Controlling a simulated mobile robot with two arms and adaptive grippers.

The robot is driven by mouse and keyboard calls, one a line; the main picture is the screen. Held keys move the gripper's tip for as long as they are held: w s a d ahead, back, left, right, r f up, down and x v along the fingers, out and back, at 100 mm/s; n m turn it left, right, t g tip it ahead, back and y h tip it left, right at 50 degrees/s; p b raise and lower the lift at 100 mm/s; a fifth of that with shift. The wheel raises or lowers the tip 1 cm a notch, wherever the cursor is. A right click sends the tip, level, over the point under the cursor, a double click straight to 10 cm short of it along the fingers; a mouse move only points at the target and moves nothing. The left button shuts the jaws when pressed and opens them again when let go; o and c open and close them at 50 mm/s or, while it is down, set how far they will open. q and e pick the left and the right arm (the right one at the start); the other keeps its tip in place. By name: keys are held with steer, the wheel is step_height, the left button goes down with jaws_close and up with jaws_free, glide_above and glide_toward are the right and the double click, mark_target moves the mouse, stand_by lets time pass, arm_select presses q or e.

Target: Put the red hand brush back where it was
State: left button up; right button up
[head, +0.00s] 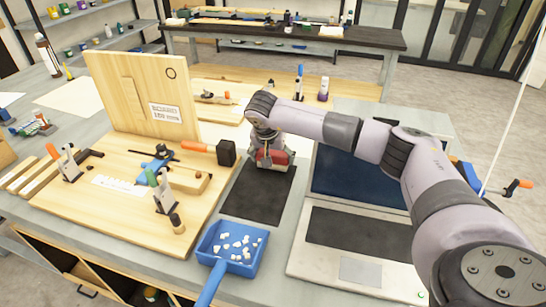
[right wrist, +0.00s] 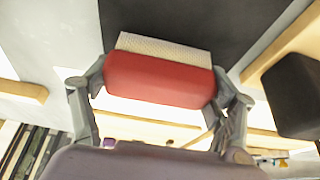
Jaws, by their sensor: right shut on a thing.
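The red hand brush (head: 274,158) is at the far end of the black mat (head: 255,196) in the head view. My right gripper (head: 268,150) reaches it from above. In the right wrist view the brush's red body (right wrist: 160,80) lies between the two fingers of my right gripper (right wrist: 158,88), which is shut on it. Its pale bristles (right wrist: 165,48) point toward the dark mat (right wrist: 200,22). I cannot tell whether the bristles touch the mat. My left gripper is not in view.
A blue dustpan (head: 211,284) with several white foam bits lies in front of the mat. A laptop (head: 358,270) stands open to the right. A mallet with a black head (head: 226,153) and a wooden fixture board (head: 120,220) are on the left. The mat's near part is clear.

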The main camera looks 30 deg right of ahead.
steer(key=shift+w+f, duration=0.1)
steer(key=shift+f, duration=0.4)
steer(key=shift+f, duration=0.15)
steer(key=o, duration=1.2)
steer(key=shift+o, duration=0.2)
